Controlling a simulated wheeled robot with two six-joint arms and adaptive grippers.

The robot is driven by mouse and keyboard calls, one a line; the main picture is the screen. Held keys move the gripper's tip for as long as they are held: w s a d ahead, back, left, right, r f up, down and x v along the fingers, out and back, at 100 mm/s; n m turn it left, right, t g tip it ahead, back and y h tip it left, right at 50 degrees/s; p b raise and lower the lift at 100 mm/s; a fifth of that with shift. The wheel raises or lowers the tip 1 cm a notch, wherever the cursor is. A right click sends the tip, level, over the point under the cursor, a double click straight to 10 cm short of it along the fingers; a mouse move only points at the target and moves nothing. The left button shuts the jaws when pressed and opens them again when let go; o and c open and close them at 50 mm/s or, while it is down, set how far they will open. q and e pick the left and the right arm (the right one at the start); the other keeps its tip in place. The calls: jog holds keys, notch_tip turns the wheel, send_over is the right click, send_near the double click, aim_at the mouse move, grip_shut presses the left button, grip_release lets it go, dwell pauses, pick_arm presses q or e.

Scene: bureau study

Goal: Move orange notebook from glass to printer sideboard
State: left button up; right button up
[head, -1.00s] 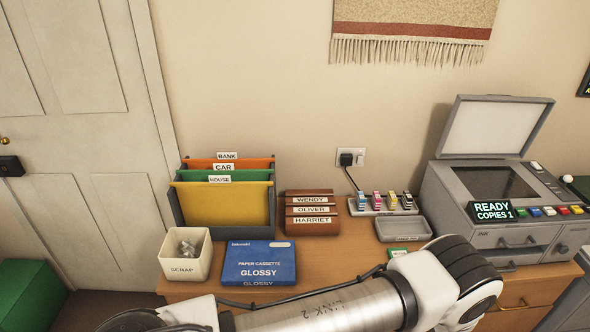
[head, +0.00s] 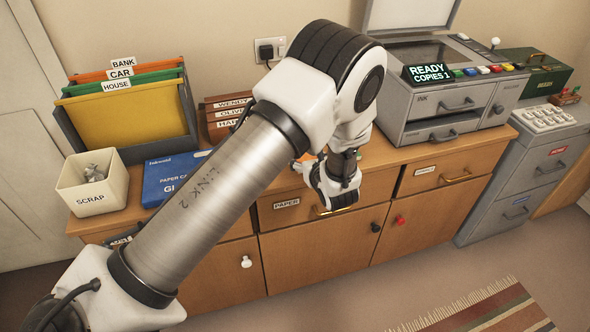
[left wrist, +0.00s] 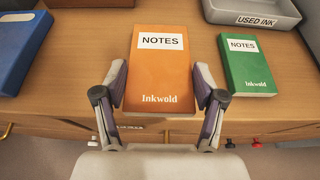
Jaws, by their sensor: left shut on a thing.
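The orange notebook (left wrist: 161,68), labelled NOTES and Inkwold, is flat over the sideboard top in the left wrist view. My left gripper (left wrist: 160,90) is shut on its near end, one finger along each long side. In the head view the gripper (head: 322,172) is at the front edge of the wooden printer sideboard (head: 335,247), above the PAPER drawer. Only a sliver of orange shows there beside it, and my arm hides most of the notebook. I cannot tell whether the notebook touches the top. My right gripper is not in view.
A green notebook (left wrist: 246,64) lies just right of the orange one, with the grey USED INK tray (left wrist: 253,12) behind. A blue paper box (left wrist: 20,45) lies to the left. The printer (head: 440,95) stands on the right of the sideboard, the scrap bin (head: 92,182) on the left.

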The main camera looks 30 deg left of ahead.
pick_arm(q)
jog(key=a, duration=0.3)
jog(key=w+a, duration=0.1)
jog(key=shift+a+f, duration=0.25)
notch_tip(320, 180, down, 3)
jog(key=shift+f+b, duration=0.1)
jog(key=shift+b, duration=0.85)
jog(key=shift+f, duration=0.25)
jog(key=shift+w, duration=0.1)
jog(key=shift+f, duration=0.1)
jog(key=o, duration=1.2)
jog(key=shift+c, duration=0.2)
